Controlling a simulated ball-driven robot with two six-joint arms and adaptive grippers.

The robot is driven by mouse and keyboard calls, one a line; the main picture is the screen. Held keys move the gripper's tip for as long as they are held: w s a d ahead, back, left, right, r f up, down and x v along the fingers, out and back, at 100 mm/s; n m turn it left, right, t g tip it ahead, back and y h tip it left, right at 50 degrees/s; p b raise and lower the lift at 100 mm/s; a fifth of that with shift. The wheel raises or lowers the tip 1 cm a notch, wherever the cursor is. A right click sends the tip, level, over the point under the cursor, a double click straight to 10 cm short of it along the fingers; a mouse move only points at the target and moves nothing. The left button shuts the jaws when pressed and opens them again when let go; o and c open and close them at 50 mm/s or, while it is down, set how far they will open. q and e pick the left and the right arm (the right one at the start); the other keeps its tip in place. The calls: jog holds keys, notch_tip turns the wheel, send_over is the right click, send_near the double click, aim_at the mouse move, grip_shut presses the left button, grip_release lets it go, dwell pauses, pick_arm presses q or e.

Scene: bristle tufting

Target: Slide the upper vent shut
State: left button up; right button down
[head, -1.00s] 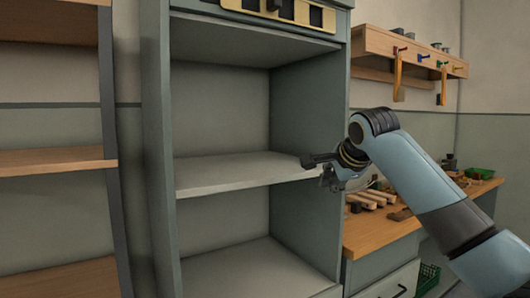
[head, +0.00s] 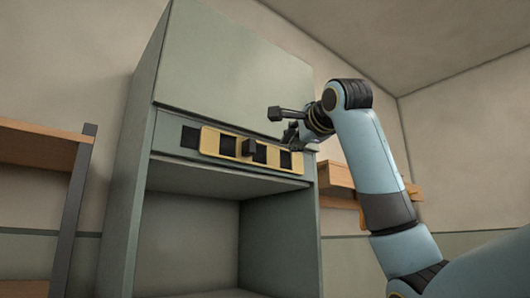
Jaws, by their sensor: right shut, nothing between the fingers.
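The upper vent is a tan slide plate (head: 210,140) with dark openings, set in a grey-green strip high on the cabinet. A dark block-shaped knob (head: 249,148) stands out from the middle of the plate. Dark gaps show through the plate's windows, and another dark slot (head: 190,138) shows beside its left end. My right gripper (head: 291,136) is shut and empty. It appears in front of the plate's right end, to the right of the knob and apart from it. Its distance from the plate is hard to tell. My left gripper is out of view.
A closed grey-green panel (head: 230,75) is above the vent, and an open cabinet bay (head: 185,240) is below it. A wooden shelf unit (head: 38,147) stands at the left. A wooden wall rack (head: 337,178) is partly behind my right arm.

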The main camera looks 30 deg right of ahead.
jog(key=p, duration=0.3)
send_near(270, 159)
jog(key=x, duration=0.4)
jog(key=shift+w, duration=0.25)
jog(key=a, duration=0.2)
jog(key=a+p, duration=0.1)
jog(key=a, duration=0.1)
jog(key=shift+s+f, duration=0.15)
jog(key=shift+s, duration=0.1)
jog(key=shift+d, duration=0.1)
